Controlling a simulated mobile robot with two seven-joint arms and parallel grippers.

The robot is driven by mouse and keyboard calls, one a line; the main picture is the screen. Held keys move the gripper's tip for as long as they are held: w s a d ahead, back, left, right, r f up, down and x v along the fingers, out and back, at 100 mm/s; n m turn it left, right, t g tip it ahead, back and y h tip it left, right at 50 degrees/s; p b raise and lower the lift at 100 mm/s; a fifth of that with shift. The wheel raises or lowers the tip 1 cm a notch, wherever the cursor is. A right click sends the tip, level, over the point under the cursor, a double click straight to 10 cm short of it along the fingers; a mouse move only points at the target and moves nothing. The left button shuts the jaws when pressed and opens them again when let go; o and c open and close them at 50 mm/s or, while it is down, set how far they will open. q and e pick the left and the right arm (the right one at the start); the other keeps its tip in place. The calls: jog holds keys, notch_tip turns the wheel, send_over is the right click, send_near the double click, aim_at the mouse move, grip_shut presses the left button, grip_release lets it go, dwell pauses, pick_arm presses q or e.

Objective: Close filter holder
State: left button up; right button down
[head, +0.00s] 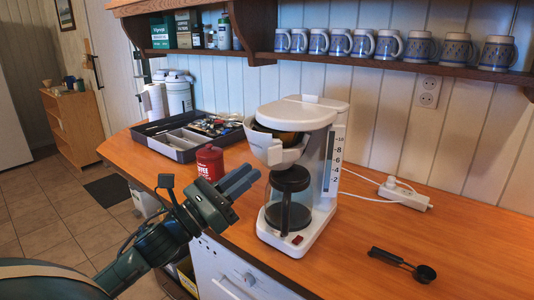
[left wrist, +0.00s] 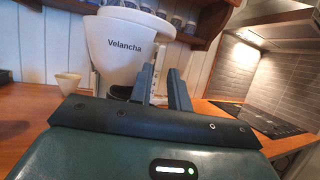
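The white coffee maker (head: 318,160) stands on the wooden counter. Its filter holder (head: 268,150) is swung out toward the front left, with a dark opening showing under the lid. The holder also fills the upper left of the left wrist view (left wrist: 122,58), with "Velancha" on its face. A dark glass carafe (head: 288,200) stands below on the base. My left gripper (head: 250,176) is just left of and below the holder, apparently not touching it. Its fingers (left wrist: 163,72) are partly apart with nothing seen between them. My right gripper is not in view.
A red tin (head: 210,163) stands behind my left gripper, near a grey utensil tray (head: 175,150). A black scoop (head: 403,264) and a white power strip (head: 404,194) lie at right. Mugs (head: 363,44) line the shelf above. The front right counter is mostly clear.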

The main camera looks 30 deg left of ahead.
aim_at(269, 158)
pick_arm(q)
jog(key=shift+p+x, duration=0.75)
jog(key=shift+x, duration=2.25)
jog(key=shift+f, duration=0.1)
grip_shut()
jog(key=shift+d, duration=0.1)
